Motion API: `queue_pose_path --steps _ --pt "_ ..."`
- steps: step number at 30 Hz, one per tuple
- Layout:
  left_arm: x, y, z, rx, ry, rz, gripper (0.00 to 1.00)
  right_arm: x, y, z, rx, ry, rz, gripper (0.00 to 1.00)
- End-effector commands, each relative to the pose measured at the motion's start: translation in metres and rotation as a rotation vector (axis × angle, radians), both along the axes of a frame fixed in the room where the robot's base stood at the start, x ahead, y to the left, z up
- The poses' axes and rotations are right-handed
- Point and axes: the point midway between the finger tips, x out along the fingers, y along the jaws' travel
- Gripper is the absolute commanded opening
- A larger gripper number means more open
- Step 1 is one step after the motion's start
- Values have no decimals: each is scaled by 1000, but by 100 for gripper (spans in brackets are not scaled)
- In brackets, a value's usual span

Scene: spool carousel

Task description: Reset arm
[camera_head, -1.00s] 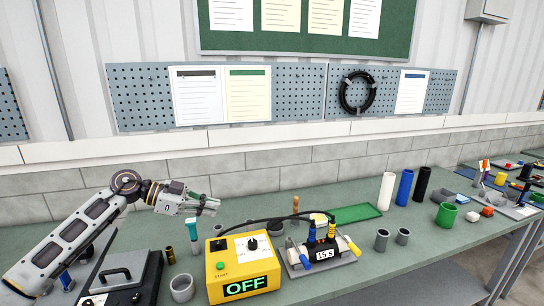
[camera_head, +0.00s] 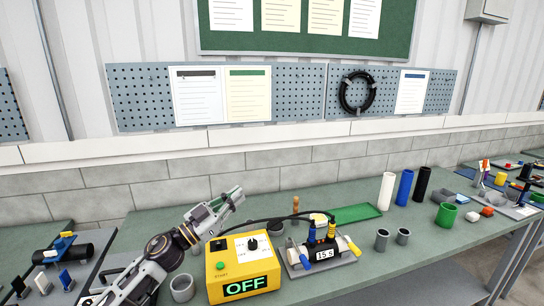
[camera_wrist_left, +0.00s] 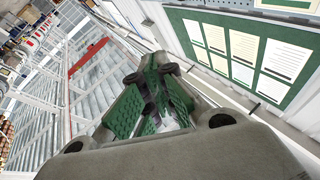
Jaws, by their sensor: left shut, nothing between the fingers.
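My left gripper (camera_head: 233,194) is in the head view, above the bench just behind the yellow control box. It points up and to the right, with its fingers shut and nothing between them. In the left wrist view the closed fingers (camera_wrist_left: 160,95) show green pads, with the room's ceiling and wall behind. My left arm reaches up from the bottom left of the head view. My right gripper is in neither view.
The yellow box (camera_head: 242,267) reads OFF and is cabled to a clamp fixture (camera_head: 322,253) reading 15 s. A grey ring (camera_head: 181,288) stands left of the box. White (camera_head: 387,191), blue (camera_head: 404,186) and black (camera_head: 422,184) tubes stand farther right. A green tray (camera_head: 354,213) lies behind.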

Motion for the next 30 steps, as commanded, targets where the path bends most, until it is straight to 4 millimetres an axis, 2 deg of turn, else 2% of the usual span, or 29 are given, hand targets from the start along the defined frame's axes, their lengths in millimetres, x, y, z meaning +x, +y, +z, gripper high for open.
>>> queue_pose_path --steps 8,14,23,30 --pt "2 22 -21 -96 64 227 0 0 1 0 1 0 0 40" --pt "1 44 -48 -123 150 395 0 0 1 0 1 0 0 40" --pt "-14 78 -106 -100 343 622 0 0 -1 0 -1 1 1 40" --pt "-42 101 -162 -27 539 764 0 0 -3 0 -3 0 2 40"
